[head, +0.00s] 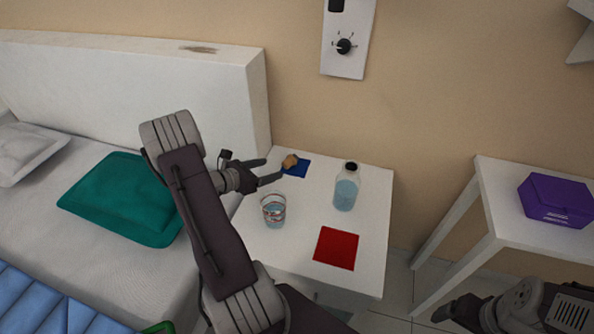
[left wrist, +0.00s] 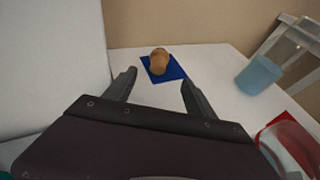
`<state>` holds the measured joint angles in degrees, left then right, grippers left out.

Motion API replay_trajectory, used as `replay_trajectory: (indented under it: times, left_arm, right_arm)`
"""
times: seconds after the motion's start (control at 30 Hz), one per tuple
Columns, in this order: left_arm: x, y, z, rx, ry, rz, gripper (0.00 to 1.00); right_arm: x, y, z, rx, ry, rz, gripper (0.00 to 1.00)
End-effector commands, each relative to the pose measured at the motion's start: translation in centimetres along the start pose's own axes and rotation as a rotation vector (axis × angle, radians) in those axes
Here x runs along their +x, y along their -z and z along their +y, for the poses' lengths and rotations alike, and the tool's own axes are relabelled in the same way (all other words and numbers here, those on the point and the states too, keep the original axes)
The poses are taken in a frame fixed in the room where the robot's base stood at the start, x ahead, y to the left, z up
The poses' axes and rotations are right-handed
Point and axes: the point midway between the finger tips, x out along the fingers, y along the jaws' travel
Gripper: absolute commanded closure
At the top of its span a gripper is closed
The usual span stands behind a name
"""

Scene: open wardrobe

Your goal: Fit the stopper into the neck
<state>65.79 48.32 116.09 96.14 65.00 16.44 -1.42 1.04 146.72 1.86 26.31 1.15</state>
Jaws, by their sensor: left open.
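The stopper (head: 290,161), a small tan cork-like piece, rests on a blue square (head: 302,169) at the back of the white bedside table. It also shows in the left wrist view (left wrist: 159,61), just beyond the fingertips. My left gripper (head: 271,170) is open and empty, with its fingers pointing toward the stopper and apart from it. The bottle (head: 345,193) stands upright to the right of the stopper, clear with pale blue liquid and a dark rim at its neck. My right gripper (head: 455,308) is at the lower right, away from the table; its jaws are unclear.
A glass (head: 273,211) with liquid stands near the table's left side, close to my left arm. A red square (head: 336,248) lies near the front. The bed (head: 95,217) adjoins on the left. A purple box (head: 555,201) sits on a separate white table (head: 500,190).

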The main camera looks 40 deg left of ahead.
Motion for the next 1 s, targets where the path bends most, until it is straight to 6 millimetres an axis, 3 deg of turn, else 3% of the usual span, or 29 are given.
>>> replay_trajectory:
  times: [0.07, 0.3, 0.47, 0.73, 1.0]
  left_arm:
    - [0.2, -0.1, -0.1, 0.001, 0.002, 0.001, 0.36]
    - [3.7, -0.1, -0.1, 0.004, 0.005, 0.001, 0.36]
    - [4.2, -0.2, -0.1, 0.003, 0.004, 0.002, 0.36]
    - [8.7, -0.3, 0.1, 0.005, 0.006, 0.001, 0.36]
    - [9.1, -0.5, 0.2, 0.003, 0.003, 0.002, 0.36]
  right_arm:
    - [0.0, 0.1, 0.0, 0.0, 0.0, 0.001, 0.15]
    - [1.4, -0.1, 0.0, 0.0, 0.0, 0.0, 0.15]
    - [1.5, -0.1, 0.0, 0.0, 0.0, 0.0, 0.15]
    - [3.5, -0.3, 0.1, 0.0, 0.0, 0.0, 0.15]
    - [3.4, -0.3, 0.1, 0.0, 0.0, 0.0, 0.15]
